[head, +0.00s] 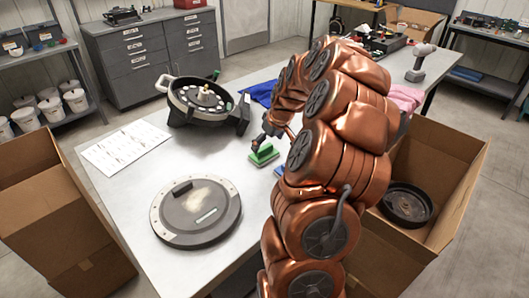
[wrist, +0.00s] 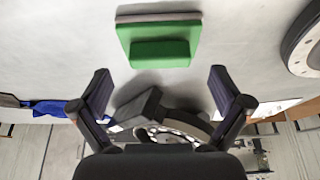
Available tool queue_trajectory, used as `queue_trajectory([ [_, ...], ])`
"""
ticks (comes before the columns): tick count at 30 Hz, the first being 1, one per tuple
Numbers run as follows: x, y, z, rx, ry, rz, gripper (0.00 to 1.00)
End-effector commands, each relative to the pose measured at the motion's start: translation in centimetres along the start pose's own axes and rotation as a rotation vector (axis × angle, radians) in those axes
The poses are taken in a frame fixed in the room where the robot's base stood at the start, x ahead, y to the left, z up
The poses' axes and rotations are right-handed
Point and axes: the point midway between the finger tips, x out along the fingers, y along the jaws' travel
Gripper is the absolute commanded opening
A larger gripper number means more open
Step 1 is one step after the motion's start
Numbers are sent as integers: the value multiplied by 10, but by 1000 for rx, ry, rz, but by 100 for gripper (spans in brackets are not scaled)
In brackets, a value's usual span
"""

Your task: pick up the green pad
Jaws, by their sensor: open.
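The green pad (head: 264,154) lies on the grey table, near the middle of its right part. It is a flat block with a raised green grip and a pale layer underneath. In the wrist view the green pad (wrist: 160,42) is at the top centre, beyond the fingertips and between their lines. My gripper (wrist: 160,82) is open and empty, with one dark finger on each side. In the head view my gripper (head: 271,128) is just above and behind the pad, partly hidden by my copper arm. It appears apart from the pad.
On the table (head: 135,195) are a round lid (head: 197,228), a seed meter housing (head: 203,98), a printed sheet (head: 125,147) and a blue cloth (head: 260,92). Cardboard boxes stand left (head: 62,225) and right (head: 440,150); the right one holds a dark round part (head: 407,203).

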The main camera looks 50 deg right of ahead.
Motion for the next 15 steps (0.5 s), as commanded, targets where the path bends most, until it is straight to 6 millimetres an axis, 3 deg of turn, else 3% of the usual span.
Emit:
queue_trajectory([
  [7, 28, 0, 2, -1, -5, -4, 100],
  [15, 35, 0, 2, -1, -2, -2, 100],
])
